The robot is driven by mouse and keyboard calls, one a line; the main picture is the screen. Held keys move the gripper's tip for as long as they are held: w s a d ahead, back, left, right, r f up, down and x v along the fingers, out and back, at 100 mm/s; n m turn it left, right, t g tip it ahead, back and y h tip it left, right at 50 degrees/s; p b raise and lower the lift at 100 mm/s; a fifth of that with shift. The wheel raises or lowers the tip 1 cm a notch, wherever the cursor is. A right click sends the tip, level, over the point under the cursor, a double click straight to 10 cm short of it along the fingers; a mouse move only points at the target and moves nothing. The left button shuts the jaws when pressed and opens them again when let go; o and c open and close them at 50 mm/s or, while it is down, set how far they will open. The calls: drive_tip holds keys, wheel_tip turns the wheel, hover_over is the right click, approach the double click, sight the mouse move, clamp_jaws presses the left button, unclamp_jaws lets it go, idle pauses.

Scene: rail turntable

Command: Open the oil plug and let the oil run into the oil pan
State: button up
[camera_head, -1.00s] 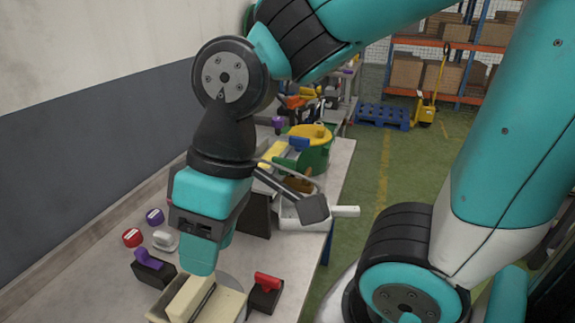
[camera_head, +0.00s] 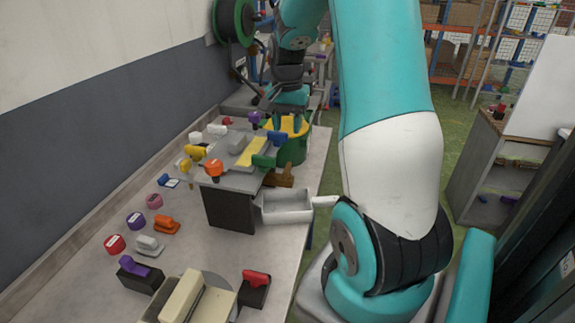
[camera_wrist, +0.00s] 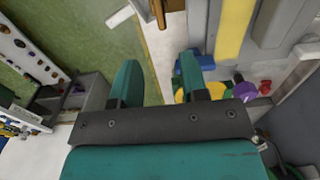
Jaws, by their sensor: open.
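A pale grey open pan with a white handle (camera_head: 287,208), which looks like the oil pan, stands at the bench's right edge beside a dark block. The grey platform on this block carries a yellow bar (camera_head: 251,152) and an orange knob (camera_head: 214,169). I cannot tell which part is the oil plug, and no running oil shows. My gripper (camera_wrist: 160,80) is open and empty in the wrist view. In the head view it is at the far part of the bench, over or near a green container with yellow inside (camera_head: 296,147); its fingertips are partly hidden there.
Along the bench's left lie a red knob (camera_head: 115,244), an orange handle (camera_head: 166,225) and other coloured parts. A cream block (camera_head: 181,297) and a red-handled block (camera_head: 255,287) are in front. A black-green reel (camera_head: 234,20) hangs at the wall. The green floor right of the bench is partly clear.

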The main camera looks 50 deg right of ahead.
sight(287, 167)
wheel_tip(287, 167, down, 13)
drive_tip(key=shift+f+p, duration=0.1)
drive_tip(key=shift+p, duration=1.15)
clamp_jaws()
